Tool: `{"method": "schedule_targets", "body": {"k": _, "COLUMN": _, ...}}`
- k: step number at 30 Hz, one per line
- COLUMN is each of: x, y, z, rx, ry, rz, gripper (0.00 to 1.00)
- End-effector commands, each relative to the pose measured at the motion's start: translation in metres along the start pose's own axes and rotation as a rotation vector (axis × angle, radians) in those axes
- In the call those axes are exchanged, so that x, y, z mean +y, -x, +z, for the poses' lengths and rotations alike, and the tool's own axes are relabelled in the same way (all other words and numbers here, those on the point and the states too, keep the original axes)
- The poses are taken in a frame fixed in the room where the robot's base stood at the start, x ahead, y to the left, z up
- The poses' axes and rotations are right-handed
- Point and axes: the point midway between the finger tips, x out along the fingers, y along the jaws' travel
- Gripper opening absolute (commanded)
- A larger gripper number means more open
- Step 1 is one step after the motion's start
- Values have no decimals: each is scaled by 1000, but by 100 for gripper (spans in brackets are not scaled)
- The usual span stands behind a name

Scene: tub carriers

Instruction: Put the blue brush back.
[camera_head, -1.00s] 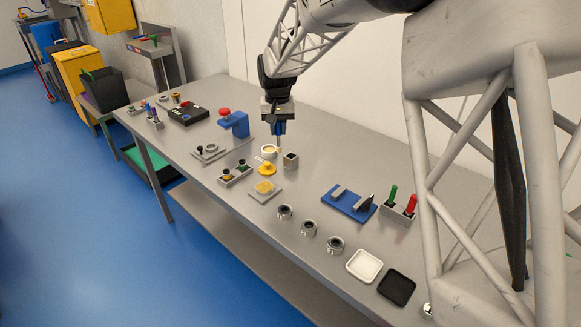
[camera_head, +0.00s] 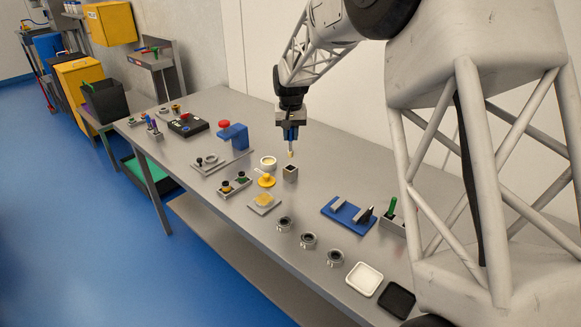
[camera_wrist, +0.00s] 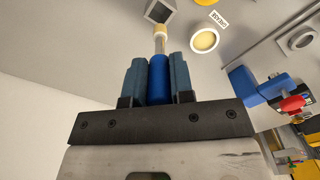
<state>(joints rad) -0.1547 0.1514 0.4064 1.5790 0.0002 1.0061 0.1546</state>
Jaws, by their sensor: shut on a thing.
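The blue brush (camera_wrist: 159,76) is held upright in my gripper (camera_head: 290,136), its blue handle between the two fingers. Its pale bristle tip (camera_head: 291,154) points down and is free of contact in the head view. A small grey square cup with a dark opening (camera_head: 290,174) stands on the table just below the tip; it also shows at the top of the wrist view (camera_wrist: 159,11), close to the bristles. A white bowl with pale yellow contents (camera_head: 268,163) stands to the left of the cup.
A yellow knobbed piece (camera_head: 266,181) sits by the bowl. A blue stand with a red knob (camera_head: 233,135) is further left. A blue fixture (camera_head: 347,212) lies to the right. Several metal rings (camera_head: 308,240) line the front. The table behind the cup is clear.

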Motion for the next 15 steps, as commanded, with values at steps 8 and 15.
{"method": "schedule_targets", "body": {"k": 8, "x": 0, "y": -33, "z": 0, "rx": -1, "ry": 0, "rz": 0, "gripper": 0}}
{"method": "schedule_targets", "body": {"k": 15, "x": 0, "y": -40, "z": 0, "rx": 0, "ry": 0, "rz": 0, "gripper": 0}}
